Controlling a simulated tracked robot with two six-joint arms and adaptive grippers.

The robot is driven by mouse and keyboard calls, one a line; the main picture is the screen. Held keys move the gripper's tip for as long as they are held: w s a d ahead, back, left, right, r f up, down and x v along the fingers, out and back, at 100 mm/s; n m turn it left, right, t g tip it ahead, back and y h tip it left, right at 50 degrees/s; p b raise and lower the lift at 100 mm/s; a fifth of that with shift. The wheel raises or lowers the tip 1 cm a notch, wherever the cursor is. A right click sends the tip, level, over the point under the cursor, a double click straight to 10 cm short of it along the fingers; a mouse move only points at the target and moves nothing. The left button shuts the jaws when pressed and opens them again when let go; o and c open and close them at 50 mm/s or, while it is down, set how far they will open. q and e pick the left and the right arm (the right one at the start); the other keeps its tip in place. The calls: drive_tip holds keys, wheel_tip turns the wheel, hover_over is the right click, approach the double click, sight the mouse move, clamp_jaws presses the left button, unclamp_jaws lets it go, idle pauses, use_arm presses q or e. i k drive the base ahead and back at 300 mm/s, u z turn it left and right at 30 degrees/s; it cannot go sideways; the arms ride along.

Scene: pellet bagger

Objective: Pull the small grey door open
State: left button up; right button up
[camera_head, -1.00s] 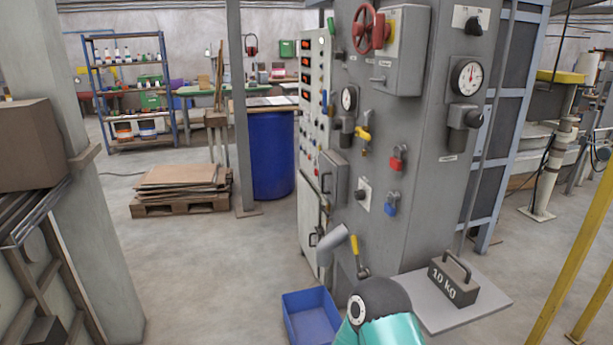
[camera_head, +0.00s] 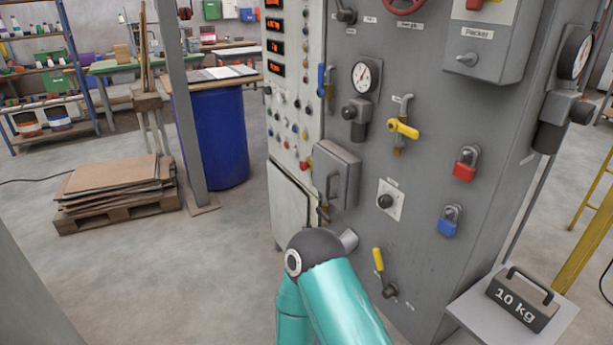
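The small grey door (camera_head: 339,174) is the front of a shallow grey box on the machine's front panel, at mid-picture. It looks shut. No gripper fingers show; the hand of this arm is either hidden behind the joint or out of view. My other arm is not in view.
Around the door are a yellow valve lever (camera_head: 403,128), a black knob (camera_head: 387,201), a red padlock (camera_head: 466,164) and a blue padlock (camera_head: 450,221). A 10 kg weight (camera_head: 523,299) stands at right.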

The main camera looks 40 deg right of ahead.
sight(323, 178)
drive_tip(key=z, duration=0.2)
drive_tip(key=i, duration=1.3)
drive_tip(key=z, duration=1.65)
drive_tip(key=k, duration=0.8)
drive_tip(key=u, duration=0.05)
drive_tip(key=i, duration=0.8)
drive_tip(key=u, duration=0.05)
